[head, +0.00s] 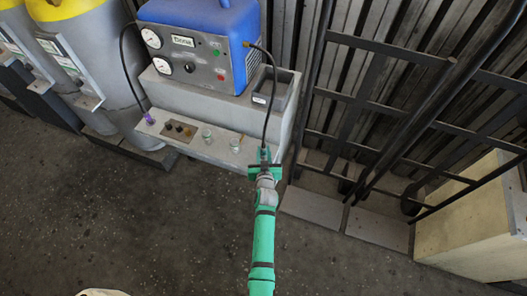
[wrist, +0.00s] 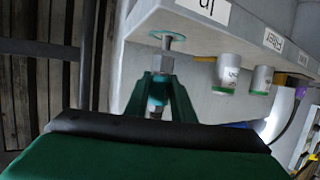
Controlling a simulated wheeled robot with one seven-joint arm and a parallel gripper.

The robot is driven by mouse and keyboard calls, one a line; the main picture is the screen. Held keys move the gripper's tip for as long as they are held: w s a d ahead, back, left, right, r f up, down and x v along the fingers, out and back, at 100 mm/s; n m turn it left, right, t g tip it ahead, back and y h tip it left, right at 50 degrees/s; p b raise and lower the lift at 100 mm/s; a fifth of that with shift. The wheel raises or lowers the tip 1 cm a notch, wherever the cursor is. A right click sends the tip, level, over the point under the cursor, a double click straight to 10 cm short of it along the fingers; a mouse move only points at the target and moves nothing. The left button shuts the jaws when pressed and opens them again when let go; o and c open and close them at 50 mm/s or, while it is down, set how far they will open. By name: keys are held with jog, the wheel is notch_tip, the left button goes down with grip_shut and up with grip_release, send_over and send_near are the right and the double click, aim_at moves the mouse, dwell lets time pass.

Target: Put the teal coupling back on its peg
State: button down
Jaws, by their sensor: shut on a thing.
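My gripper (head: 264,166) is at the front right corner of the grey machine's ledge, with a black hose (head: 268,105) running down to it from the blue unit. In the wrist view the teal fingers (wrist: 160,92) are shut on a small metal coupling (wrist: 157,90), partly hidden between them.
Two fittings with green rims (wrist: 226,75) stand nearby on the block, beside a "Filter" label (wrist: 273,40). A black metal rack (head: 370,100) stands right. Open floor lies in front.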

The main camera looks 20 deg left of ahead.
jog(key=shift+f, duration=1.25)
jog(key=c, duration=1.4)
grip_release()
jog(key=shift+c, duration=0.2)
jog(key=v, duration=1.1)
jog(key=shift+w, duration=0.1)
